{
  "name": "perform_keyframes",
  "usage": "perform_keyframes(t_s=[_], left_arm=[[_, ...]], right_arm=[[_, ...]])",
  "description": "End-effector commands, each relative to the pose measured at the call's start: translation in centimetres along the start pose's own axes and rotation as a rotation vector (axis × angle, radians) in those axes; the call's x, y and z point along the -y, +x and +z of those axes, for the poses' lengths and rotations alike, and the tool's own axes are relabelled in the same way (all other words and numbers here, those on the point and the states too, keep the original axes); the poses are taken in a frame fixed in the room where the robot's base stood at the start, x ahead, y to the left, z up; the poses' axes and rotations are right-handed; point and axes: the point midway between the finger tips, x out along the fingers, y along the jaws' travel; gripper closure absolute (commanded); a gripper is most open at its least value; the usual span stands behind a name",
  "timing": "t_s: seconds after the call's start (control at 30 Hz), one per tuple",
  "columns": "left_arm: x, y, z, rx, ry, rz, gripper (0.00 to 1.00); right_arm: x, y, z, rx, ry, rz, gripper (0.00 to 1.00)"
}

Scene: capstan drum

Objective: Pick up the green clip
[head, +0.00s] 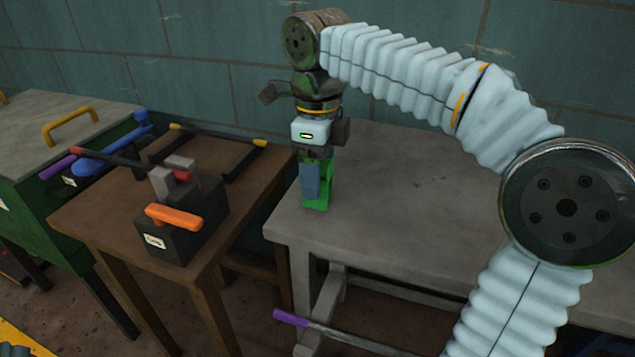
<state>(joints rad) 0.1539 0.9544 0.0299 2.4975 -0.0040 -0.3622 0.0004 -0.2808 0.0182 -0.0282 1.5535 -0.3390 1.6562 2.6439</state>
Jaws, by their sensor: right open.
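The green clip (323,199) is at the left end of the grey table, near its front left corner. My right gripper (316,182) points down from above, right at the clip. It is open, and its bluish finger covers part of the clip's left side. The clip shows below and to the right of that finger. I cannot tell whether the fingers touch it. My left gripper is not in view.
The grey table (420,215) is otherwise bare where I see it. Left of it, a brown wooden table (110,225) holds a dark block (180,235) with an orange handle (174,216). A green cabinet (50,225) stands farther left. A purple-ended rod (291,318) is low in front.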

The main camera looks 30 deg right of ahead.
Motion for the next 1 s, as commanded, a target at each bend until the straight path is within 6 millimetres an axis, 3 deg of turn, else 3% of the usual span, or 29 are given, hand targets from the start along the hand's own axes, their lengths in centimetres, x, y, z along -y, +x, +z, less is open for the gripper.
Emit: perform_keyframes(t_s=[0.1, 0.37, 0.73, 1.0], left_arm=[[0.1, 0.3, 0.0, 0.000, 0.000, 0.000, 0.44], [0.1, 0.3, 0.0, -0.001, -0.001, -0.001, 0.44], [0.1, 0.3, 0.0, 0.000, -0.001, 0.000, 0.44], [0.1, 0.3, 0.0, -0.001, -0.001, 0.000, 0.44]], right_arm=[[0.0, 1.6, 0.0, -0.001, -0.001, 0.000, 0.35], [0.0, 2.0, 0.0, 0.001, -0.001, -0.001, 0.35], [0.0, 2.0, 0.0, 0.000, -0.001, 0.000, 0.89], [0.0, 1.8, 0.0, 0.001, -0.001, -0.001, 0.91]])
